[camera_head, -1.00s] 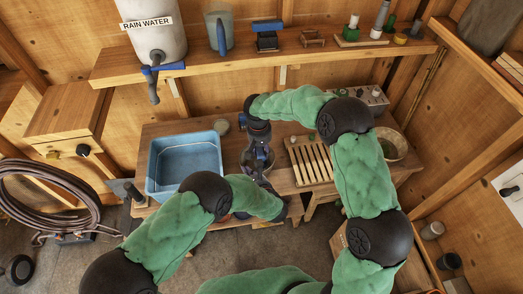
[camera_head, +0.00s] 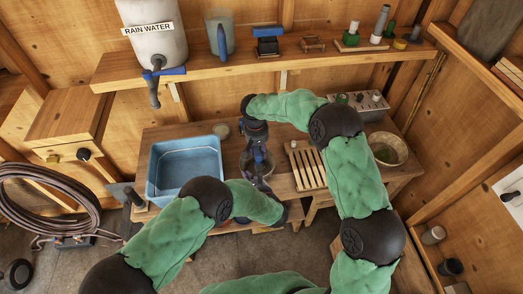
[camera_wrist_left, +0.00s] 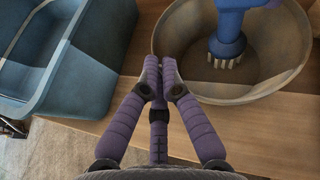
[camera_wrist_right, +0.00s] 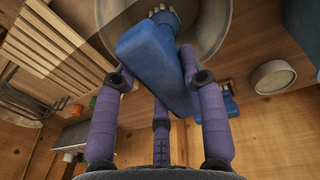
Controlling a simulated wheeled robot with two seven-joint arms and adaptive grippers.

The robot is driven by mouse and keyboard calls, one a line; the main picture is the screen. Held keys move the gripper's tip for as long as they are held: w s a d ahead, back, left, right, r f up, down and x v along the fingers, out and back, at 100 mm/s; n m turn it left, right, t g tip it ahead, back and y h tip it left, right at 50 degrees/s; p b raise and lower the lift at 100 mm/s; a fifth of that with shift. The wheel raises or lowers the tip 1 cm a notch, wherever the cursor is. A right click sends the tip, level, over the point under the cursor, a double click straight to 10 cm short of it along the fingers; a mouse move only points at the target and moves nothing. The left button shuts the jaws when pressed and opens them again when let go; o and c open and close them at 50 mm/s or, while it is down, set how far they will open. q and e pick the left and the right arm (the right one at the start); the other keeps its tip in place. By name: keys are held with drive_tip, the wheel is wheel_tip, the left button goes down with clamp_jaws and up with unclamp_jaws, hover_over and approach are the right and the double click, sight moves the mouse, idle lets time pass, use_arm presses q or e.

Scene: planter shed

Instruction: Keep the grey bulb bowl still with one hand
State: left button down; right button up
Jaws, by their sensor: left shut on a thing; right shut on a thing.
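The grey bulb bowl (camera_head: 246,168) stands on the bench to the right of the blue tub. Its inside (camera_wrist_left: 282,60) shows in the left wrist view, with the rim crossing the bench edge area. My left gripper (camera_wrist_left: 159,72) is shut on the near rim of the bowl; my left arm hides this contact in the head view. My right gripper (camera_wrist_right: 156,78) is shut on a blue brush (camera_wrist_right: 150,55), also seen in the head view (camera_head: 258,153). Its pale bristles (camera_wrist_left: 224,62) point down inside the bowl; whether they touch the bottom is hard to tell.
The blue tub (camera_head: 152,165) stands close on the left. A slatted wooden rack (camera_head: 306,166) is right of the bowl, with a round basket (camera_head: 388,148) farther right. A small round dish (camera_head: 221,130) sits behind. A shelf (camera_head: 290,62) with a rain-water tank (camera_head: 152,45) is above.

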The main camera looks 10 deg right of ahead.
sight(258, 155)
drive_tip(key=shift+a, duration=0.3)
drive_tip(key=shift+s+a+f, duration=0.15)
drive_tip(key=shift+s+a, duration=0.05)
drive_tip(key=shift+a, duration=0.65)
drive_tip(key=shift+s+a, duration=0.25)
drive_tip(key=shift+s, duration=0.7)
drive_tip(key=shift+d, duration=0.1)
drive_tip(key=shift+s+d, duration=0.65)
drive_tip(key=shift+d, duration=0.05)
drive_tip(key=shift+d, duration=0.1)
